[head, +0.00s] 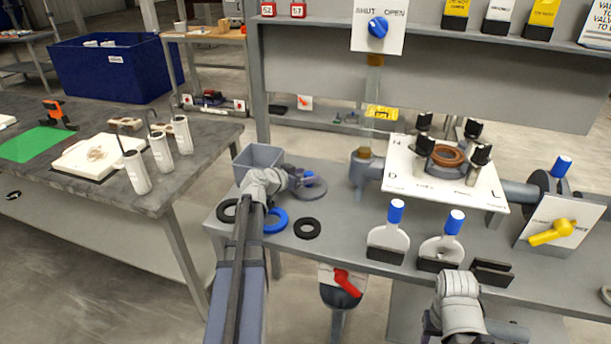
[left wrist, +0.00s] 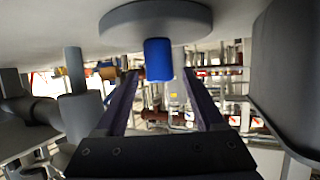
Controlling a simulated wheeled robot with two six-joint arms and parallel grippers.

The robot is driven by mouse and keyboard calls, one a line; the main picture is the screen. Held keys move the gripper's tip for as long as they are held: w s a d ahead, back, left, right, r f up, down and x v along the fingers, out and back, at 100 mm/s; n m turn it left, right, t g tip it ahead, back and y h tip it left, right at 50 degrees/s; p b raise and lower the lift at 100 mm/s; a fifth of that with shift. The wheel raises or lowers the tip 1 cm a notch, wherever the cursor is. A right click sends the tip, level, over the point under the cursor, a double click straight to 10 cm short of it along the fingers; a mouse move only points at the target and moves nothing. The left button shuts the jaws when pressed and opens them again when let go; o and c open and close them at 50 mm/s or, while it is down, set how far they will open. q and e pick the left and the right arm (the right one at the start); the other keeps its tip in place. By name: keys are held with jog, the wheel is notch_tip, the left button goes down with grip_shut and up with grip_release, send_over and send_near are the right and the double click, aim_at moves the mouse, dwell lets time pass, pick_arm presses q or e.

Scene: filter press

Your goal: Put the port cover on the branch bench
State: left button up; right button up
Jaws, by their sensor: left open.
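A round grey disc (head: 313,188) lies flat on the grey bench (head: 345,222); it looks like the port cover. In the left wrist view the disc (left wrist: 155,18) shows at the top, with a blue knob (left wrist: 158,60) standing out from it. My left gripper (head: 298,178) is right at the disc in the head view and hides part of it. In the left wrist view its two open fingers (left wrist: 160,95) lie on either side of the knob, with gaps between. My right arm shows at the lower right in the head view; its fingers cannot be made out.
A grey bin (head: 257,157) stands just behind my left wrist. A blue ring (head: 275,220) and black rings (head: 307,228) lie nearby. To the right are a pipe, a white plate with clamps (head: 400,185) and blue-handled paddles (head: 388,243). Another bench (head: 90,200) stands left across a gap.

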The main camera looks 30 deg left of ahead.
pick_arm(q)
jog(key=shift+r, duration=0.1)
jog(key=shift+s+r+p, duration=0.25)
jog(key=shift+s+p, duration=0.05)
jog(key=shift+p, duration=0.05)
jog(key=p+v, duration=0.4)
jog(key=v, duration=0.7)
jog(key=shift+s, duration=0.2)
